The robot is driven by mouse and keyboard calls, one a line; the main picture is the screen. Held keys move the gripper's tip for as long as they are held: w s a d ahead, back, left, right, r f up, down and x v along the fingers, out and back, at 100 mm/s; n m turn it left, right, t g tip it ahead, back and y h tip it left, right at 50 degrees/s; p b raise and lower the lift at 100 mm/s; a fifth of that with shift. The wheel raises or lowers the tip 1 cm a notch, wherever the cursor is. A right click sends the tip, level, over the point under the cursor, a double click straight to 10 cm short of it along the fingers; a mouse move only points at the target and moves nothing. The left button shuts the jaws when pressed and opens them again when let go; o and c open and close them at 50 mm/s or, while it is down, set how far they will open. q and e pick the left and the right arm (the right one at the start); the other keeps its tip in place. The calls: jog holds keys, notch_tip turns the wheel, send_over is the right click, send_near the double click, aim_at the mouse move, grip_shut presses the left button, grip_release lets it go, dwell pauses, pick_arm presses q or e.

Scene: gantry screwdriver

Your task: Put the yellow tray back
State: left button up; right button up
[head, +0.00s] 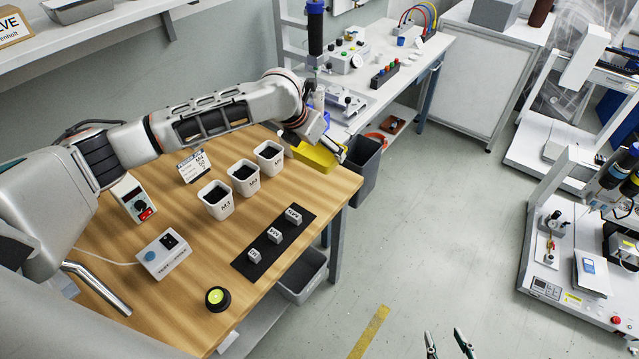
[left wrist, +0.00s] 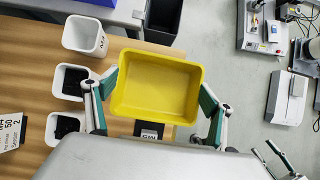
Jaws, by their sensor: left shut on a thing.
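The yellow tray (head: 314,157) is at the far right corner of the wooden table in the head view, partly hidden by my left gripper (head: 328,143). In the left wrist view the yellow tray (left wrist: 155,88) looks empty, with a green-and-grey finger against each side. My left gripper (left wrist: 158,88) is shut on it. The tray overlaps the table edge in both views; its exact height above the table is hard to tell. My right gripper (head: 449,345) is at the bottom of the head view, fingers apart and empty, over the floor.
On the wooden table (head: 130,240) stand several white cups, the nearest marked M3 (head: 216,199), and a black strip (head: 290,232) with labelled blocks. A dark bin (head: 366,170) stands beyond the table's right edge. A white workbench (head: 400,62) is behind.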

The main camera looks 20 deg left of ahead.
pick_arm(q)
notch_tip(320, 180, down, 13)
jog(key=shift+f+b, duration=0.2)
jog(key=shift+b, duration=0.35)
pick_arm(e)
jog(key=shift+s+f, duration=0.1)
jog(key=shift+f, duration=0.65)
pick_arm(q)
jog(key=o, duration=1.2)
jog(key=shift+o, duration=0.2)
pick_arm(e)
jog(key=shift+r, duration=0.1)
pick_arm(q)
jog(key=shift+r, duration=0.1)
jog(key=p+v, duration=0.1)
jog(key=v, duration=1.1)
jog(key=shift+p, duration=0.35)
pick_arm(e)
jog(key=shift+d+r, duration=0.2)
jog(key=shift+r, duration=0.3)
